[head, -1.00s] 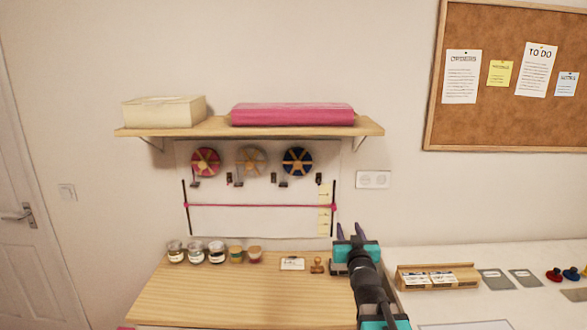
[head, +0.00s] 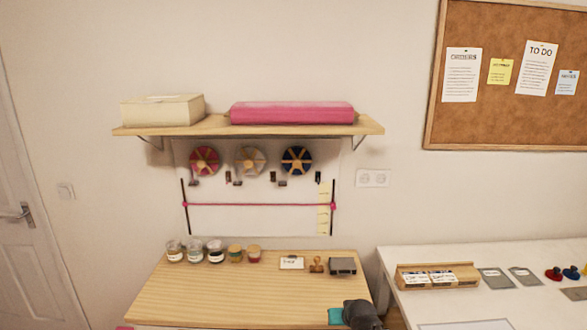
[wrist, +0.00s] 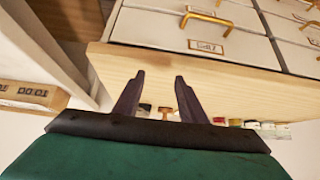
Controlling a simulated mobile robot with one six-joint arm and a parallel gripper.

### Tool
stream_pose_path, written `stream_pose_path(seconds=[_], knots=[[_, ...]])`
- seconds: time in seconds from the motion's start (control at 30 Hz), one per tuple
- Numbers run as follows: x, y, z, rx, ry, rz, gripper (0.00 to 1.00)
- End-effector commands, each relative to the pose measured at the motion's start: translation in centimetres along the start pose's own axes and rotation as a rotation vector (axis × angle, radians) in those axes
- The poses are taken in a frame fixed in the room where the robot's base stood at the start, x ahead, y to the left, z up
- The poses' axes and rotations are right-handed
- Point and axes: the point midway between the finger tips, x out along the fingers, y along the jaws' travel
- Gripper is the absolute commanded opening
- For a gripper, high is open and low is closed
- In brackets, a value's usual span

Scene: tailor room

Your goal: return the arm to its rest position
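My gripper (wrist: 157,82) shows in the wrist view with its two dark fingers spread apart and nothing between them. In the head view only a grey and teal part of my arm (head: 362,314) shows, low at the front right corner of the wooden worktop (head: 240,290); the fingers are out of sight there. In the wrist view the fingers point toward a pale wood edge (wrist: 215,80) below drawer fronts with brass handles (wrist: 208,20).
Small jars (head: 194,251), a card (head: 292,262), a wooden stamp (head: 317,264) and a dark grey box (head: 342,265) line the worktop's back. A white table (head: 450,302) with a card rack (head: 437,276) stands right. A shelf (head: 195,130) hangs above. The worktop's middle is clear.

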Motion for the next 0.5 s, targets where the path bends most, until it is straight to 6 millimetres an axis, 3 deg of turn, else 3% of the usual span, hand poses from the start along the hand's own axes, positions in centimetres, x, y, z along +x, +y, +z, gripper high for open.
stream_pose_path(seconds=[0.03, 0.2, 0.5], knots=[[0.4, 0.0, 2.2, 0.002, -0.064, 0.001, 0.38], [0.9, 0.1, 9.5, 0.009, -0.287, 0.007, 0.38], [-0.3, 0.4, 17.9, 0.021, -0.558, 0.023, 0.38]])
